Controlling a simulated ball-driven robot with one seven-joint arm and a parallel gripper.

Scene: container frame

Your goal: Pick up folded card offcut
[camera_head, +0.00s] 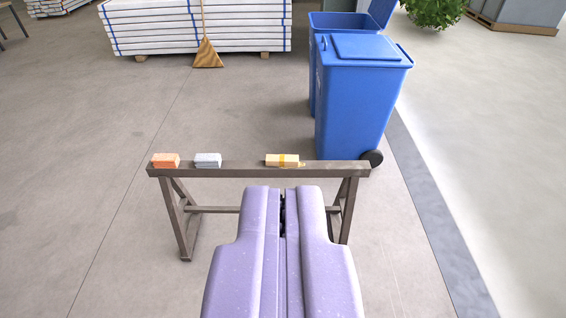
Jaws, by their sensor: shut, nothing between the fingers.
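My gripper (283,192) is purple and reaches up from the bottom edge of the picture. Its two fingers are together with nothing between them. Beyond the fingertips stands a brown trestle (232,169) with three small items on its narrow top beam. A pale tan piece with a yellow band (282,160) lies right of the beam's middle, almost straight ahead of my fingertips and apart from them. I cannot tell for sure whether it is the folded card offcut. A whitish-grey block (208,160) and an orange block (165,160) lie farther left on the beam.
Two blue wheeled bins stand behind the trestle's right end; the nearer bin (357,95) is lidded, the farther bin (330,22) open. The floor left of the trestle is clear.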

